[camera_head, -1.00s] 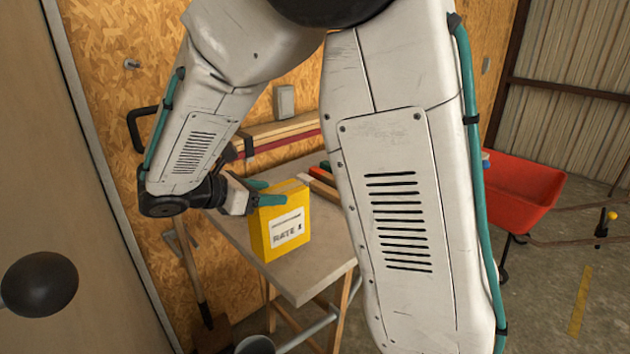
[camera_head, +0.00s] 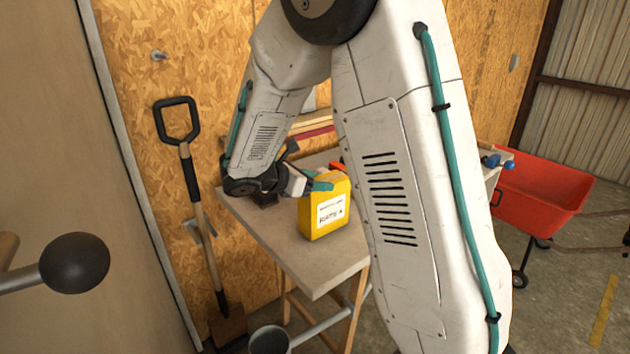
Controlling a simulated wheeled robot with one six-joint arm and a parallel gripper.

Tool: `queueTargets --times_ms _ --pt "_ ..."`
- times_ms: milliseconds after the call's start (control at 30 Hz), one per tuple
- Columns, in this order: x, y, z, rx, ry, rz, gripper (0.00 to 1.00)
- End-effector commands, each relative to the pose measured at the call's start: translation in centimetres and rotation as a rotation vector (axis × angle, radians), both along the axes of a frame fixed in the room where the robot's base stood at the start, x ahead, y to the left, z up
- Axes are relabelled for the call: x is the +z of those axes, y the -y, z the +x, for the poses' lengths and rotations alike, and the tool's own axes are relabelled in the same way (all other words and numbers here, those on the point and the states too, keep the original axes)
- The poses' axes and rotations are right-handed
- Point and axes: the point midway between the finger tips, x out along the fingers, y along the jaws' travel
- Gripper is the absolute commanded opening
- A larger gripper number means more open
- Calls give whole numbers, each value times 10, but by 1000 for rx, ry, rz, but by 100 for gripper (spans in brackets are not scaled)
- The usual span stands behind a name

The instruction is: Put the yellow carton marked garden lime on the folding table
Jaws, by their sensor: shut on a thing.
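A yellow carton (camera_head: 335,188) with a white label is in the middle of the view. The small print on the label is too blurred to read in full. My gripper (camera_head: 318,183) is shut on the carton's upper part, with teal fingertips at its top. The table (camera_head: 285,238) has a flat grey-beige top and wooden legs. The carton is upright over the table top; I cannot tell whether its base touches it. My arm hides the table's right part.
A shovel (camera_head: 203,235) leans on the board wall at left. A grey metal can or pipe end (camera_head: 268,340) is below the table's front. A red wheelbarrow (camera_head: 540,198) stands at right. The table's front left is bare. A dark round knob (camera_head: 74,263) is at far left.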

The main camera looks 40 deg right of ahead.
Motion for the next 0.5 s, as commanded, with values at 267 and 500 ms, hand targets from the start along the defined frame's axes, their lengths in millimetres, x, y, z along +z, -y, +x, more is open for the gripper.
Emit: queueTargets --times_ms 267,500 --pt "0 0 1 1 3 -1 0" --pt "-1 0 0 1 1 0 79"
